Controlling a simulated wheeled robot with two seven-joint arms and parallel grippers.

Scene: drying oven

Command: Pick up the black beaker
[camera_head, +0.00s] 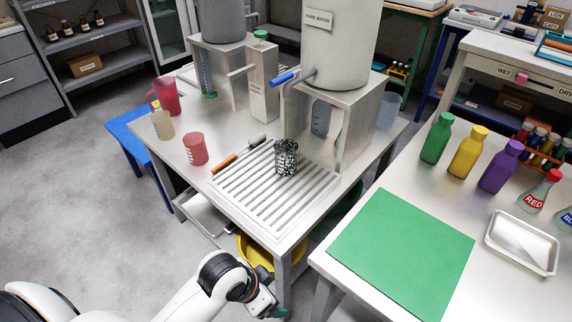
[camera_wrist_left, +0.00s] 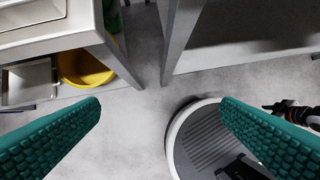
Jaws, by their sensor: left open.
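The black beaker (camera_head: 286,157), with a mottled black-and-clear look, stands upright on the slatted drain grate (camera_head: 262,208) of the metal table in the head view. My left gripper (camera_head: 275,309) is low at the bottom of the head view, in front of the table and well apart from the beaker; only part of it shows. In the left wrist view its two green padded fingers (camera_wrist_left: 160,115) are spread wide with nothing between them. The beaker is not in the left wrist view.
A brush with an orange handle (camera_head: 225,162) lies behind-left of the beaker. A red beaker (camera_head: 195,148) stands further left. The water tank stand (camera_head: 357,130) rises close behind-right. A second table with a green mat (camera_head: 402,250) is at right. A yellow bucket (camera_wrist_left: 84,70) sits under the metal table.

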